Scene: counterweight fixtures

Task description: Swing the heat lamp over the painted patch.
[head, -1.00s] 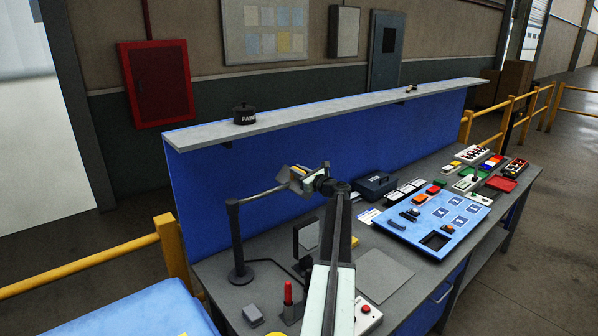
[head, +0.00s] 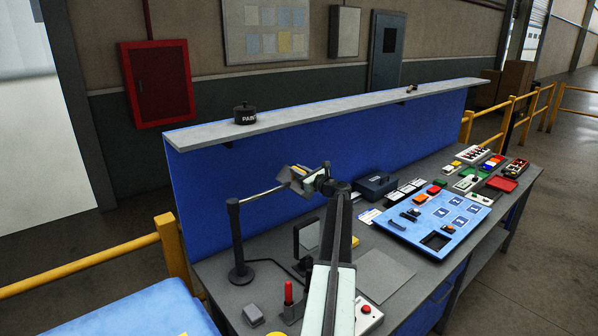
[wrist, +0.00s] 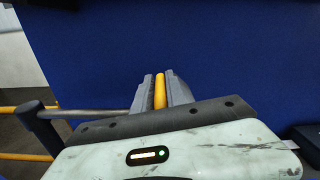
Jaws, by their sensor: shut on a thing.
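The heat lamp's dark post (head: 236,240) stands upright on a round base at the left end of the bench. Its thin metal arm (head: 262,194) reaches right to my gripper (head: 294,174). The arm also shows in the wrist view (wrist: 95,113), running from the post's top (wrist: 35,108) to behind my gripper (wrist: 160,90). My gripper is shut on a yellow handle (wrist: 160,92) at the arm's end, above the bench and in front of the blue back panel. The lamp head is hidden or cannot be made out. I cannot tell which surface is the painted patch.
A dark upright frame (head: 298,240), a red marker-like thing (head: 288,292) and a small grey block (head: 253,314) stand below my arm. A flat grey plate (head: 390,270) and a blue board (head: 430,222) lie to the right. The blue back panel (head: 210,215) bounds the bench.

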